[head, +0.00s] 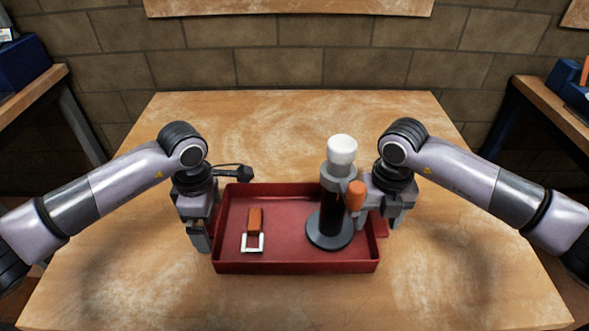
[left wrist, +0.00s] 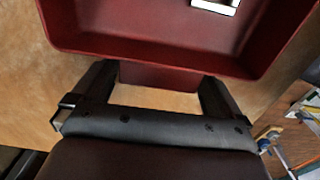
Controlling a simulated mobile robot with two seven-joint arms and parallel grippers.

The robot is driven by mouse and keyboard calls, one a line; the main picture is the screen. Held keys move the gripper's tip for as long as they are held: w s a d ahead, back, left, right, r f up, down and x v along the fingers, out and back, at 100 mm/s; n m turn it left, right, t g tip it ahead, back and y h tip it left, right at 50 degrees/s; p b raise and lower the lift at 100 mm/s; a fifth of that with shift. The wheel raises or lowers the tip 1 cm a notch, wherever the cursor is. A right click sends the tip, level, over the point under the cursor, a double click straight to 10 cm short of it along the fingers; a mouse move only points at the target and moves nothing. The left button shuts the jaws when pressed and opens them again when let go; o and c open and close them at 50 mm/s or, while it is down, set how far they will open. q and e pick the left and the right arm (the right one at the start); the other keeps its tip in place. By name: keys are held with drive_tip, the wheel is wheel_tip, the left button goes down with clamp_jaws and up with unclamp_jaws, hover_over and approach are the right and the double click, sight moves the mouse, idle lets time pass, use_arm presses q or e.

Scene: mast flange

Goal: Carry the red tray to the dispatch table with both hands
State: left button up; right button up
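The red tray (head: 295,267) lies on a wooden table. A red tab on its side shows in the left wrist view (left wrist: 158,77). My left gripper (head: 200,238) is at the tray's left side. In the left wrist view its two fingers (left wrist: 160,88) are wide apart, one toward each end of the tab, with bare table showing between them. My right gripper (head: 382,222) is at the tray's right side; its two prongs look apart, with a bit of red by them. Whether it touches the tray is hard to see. No dispatch table is identifiable.
In the tray stand a dark round-based post with a white top (head: 342,150) and an orange part (head: 356,194), and an orange piece (head: 255,219) with a white square frame (head: 252,243). Side benches (head: 30,100) stand left and right (head: 560,110). A brick wall is behind.

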use_arm(q)
wheel_tip(320, 180, up, 12)
use_arm(e)
wheel_tip(320, 180, up, 12)
idle(0.9)
drive_tip(key=shift+s, duration=0.1)
idle(0.4)
